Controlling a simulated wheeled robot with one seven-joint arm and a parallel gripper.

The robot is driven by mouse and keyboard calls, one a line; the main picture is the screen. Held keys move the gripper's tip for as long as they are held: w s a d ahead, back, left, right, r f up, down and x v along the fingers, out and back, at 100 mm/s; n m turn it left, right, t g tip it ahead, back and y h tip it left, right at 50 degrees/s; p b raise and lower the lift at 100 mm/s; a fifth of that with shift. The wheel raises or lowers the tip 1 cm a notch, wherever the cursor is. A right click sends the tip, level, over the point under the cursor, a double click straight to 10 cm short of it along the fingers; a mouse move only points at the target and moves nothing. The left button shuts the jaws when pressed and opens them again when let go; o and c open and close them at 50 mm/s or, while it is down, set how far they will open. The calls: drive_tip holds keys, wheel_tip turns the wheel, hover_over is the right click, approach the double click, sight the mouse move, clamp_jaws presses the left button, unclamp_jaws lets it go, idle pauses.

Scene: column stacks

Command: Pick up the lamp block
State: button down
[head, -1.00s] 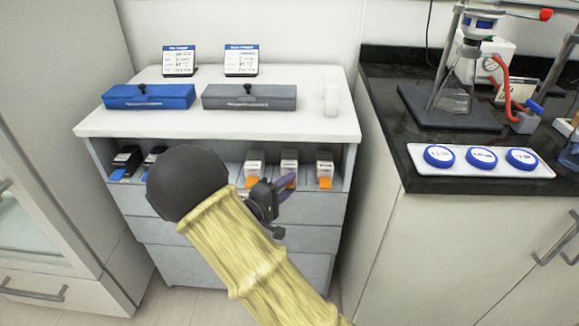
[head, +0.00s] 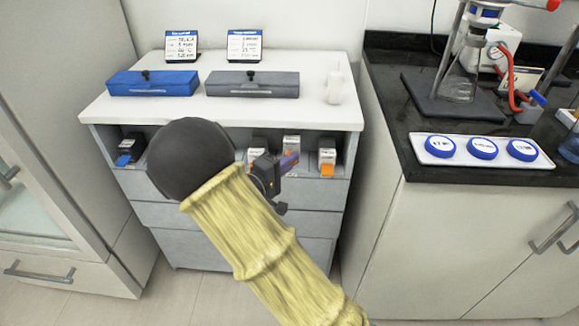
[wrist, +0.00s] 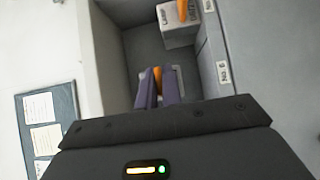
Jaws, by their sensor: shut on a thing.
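My gripper (head: 291,160) is at the cabinet's open shelf, at the front of the middle of three white blocks with orange tabs. In the wrist view my purple fingers (wrist: 158,92) are shut on an orange tab (wrist: 158,75). In the head view similar blocks stand left (head: 256,146) and right (head: 327,158) of the held one.
The shelf's white top (head: 180,112) overhangs the blocks and bears a blue case (head: 151,84) and a grey case (head: 252,86). A black block (head: 130,146) stands left on the shelf. A dark counter (head: 400,90) with glassware is at the right.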

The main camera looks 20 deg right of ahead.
drive_tip(key=s+a+r+p, duration=0.1)
drive_tip(key=s+a, duration=0.2)
drive_tip(key=s, duration=0.6)
drive_tip(key=s+a+r+p, duration=0.1)
drive_tip(key=s+a, duration=0.2)
drive_tip(key=s, duration=0.6)
drive_tip(key=shift+s+r, duration=0.35)
